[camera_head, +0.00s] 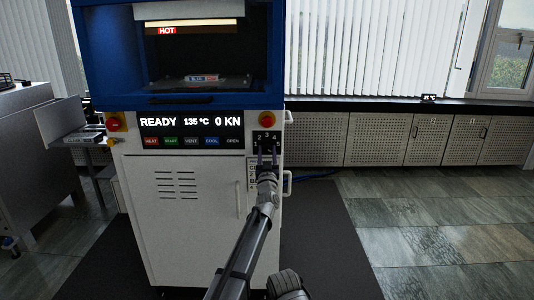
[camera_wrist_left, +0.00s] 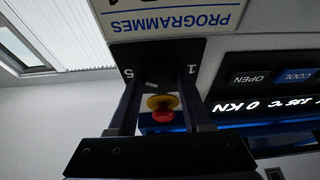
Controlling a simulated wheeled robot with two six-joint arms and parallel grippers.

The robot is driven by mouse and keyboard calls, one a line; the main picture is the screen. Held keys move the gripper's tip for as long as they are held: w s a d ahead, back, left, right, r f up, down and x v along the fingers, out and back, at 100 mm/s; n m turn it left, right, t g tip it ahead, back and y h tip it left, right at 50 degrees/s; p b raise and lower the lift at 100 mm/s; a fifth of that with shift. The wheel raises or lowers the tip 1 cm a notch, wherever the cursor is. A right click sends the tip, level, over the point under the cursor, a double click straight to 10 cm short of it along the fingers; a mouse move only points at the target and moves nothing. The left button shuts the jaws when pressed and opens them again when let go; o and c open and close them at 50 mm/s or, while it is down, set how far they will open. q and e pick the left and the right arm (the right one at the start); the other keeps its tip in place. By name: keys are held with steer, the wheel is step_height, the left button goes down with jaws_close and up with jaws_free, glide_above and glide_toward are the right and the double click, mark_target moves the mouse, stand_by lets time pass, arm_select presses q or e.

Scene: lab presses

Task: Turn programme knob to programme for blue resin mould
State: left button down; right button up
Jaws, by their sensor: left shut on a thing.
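The press (camera_head: 190,220) stands ahead, white below and blue above. Its dark dial plate (camera_head: 267,137) shows numbers in the head view; the left wrist view shows the plate (camera_wrist_left: 180,55) upside down with 5 and 1 readable. My left gripper (camera_head: 267,161) is at the plate, shut on the programme knob. A PROGRAMMES card (camera_wrist_left: 180,18) is cut off in the wrist view and partly covered in the head view. A small mould (camera_head: 201,77) with blue and red markings lies in the chamber. My right gripper is out of view.
A red stop button (camera_head: 267,119) on a yellow base sits just above the dial, close to my fingers in the wrist view (camera_wrist_left: 165,112). The display (camera_head: 190,122) reads READY, 135 °C, 0 KN. A HOT sign (camera_head: 167,31) shows in the chamber. Floor at right is clear.

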arm_select(q)
steer(key=n+y, duration=0.1)
steer(key=n, duration=0.2)
steer(key=n+y+p, duration=0.1)
steer(key=n+y, duration=0.1)
steer(key=n, duration=0.1)
steer(key=shift+d+r, duration=0.1)
steer(key=shift+d, duration=0.1)
steer(key=shift+n+g+y+p, duration=0.25)
steer(key=shift+n+g+y, duration=0.15)
steer(key=shift+n, duration=0.7)
steer(key=shift+n+g+y+p, duration=0.3)
steer(key=shift+n+y, duration=0.2)
steer(key=shift+n, duration=0.9)
steer(key=shift+c, duration=1.7)
jaws_free()
